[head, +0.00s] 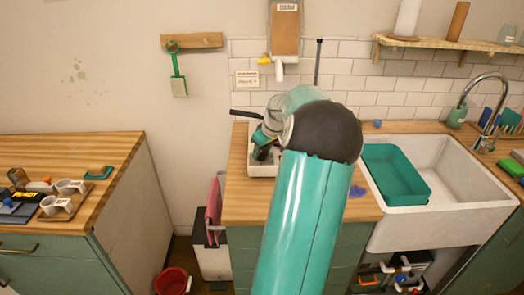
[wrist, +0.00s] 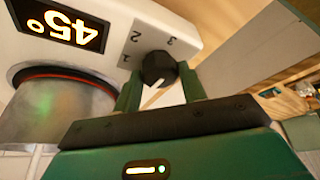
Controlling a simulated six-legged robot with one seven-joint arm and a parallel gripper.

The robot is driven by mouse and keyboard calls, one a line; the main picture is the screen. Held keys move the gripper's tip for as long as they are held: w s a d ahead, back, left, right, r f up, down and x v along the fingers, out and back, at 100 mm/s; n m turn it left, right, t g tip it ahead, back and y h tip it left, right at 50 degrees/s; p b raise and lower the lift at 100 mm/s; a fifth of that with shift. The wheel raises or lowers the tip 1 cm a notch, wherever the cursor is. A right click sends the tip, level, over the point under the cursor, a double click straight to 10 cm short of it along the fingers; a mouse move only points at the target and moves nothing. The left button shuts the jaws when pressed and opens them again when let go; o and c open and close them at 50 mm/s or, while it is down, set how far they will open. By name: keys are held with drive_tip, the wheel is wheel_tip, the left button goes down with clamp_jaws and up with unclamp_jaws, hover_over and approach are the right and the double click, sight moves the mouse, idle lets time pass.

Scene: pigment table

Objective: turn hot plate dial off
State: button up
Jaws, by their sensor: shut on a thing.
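The black hot plate dial (wrist: 158,66) sits on the white front of the hot plate (wrist: 108,40), beside the numbers 1, 2 and 3, which appear turned over. A white mark shows on the dial's lower side; I cannot tell what setting it points to. My gripper (wrist: 161,86) is shut on the dial, with one green finger on each side. The lit display (wrist: 62,28) reads 45°, upside down. A metal vessel (wrist: 68,112) stands close left of my gripper. In the head view, my arm hides the dial and most of the hot plate.
A white sink (head: 445,200) with a green basin (head: 395,175) is to the right of my arm. A wooden counter (head: 75,155) with cups stands at left, across a gap holding a red bucket (head: 172,281). A wall-mounted dispenser (head: 286,30) hangs above the arm.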

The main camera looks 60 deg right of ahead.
drive_tip(key=shift+n, duration=0.4)
drive_tip(key=o, duration=1)
drive_tip(key=shift+c, duration=0.2)
drive_tip(key=v, duration=1.3)
drive_tip(key=shift+s+r, duration=0.3)
drive_tip(key=shift+r, duration=0.05)
drive_tip(key=shift+d, duration=0.1)
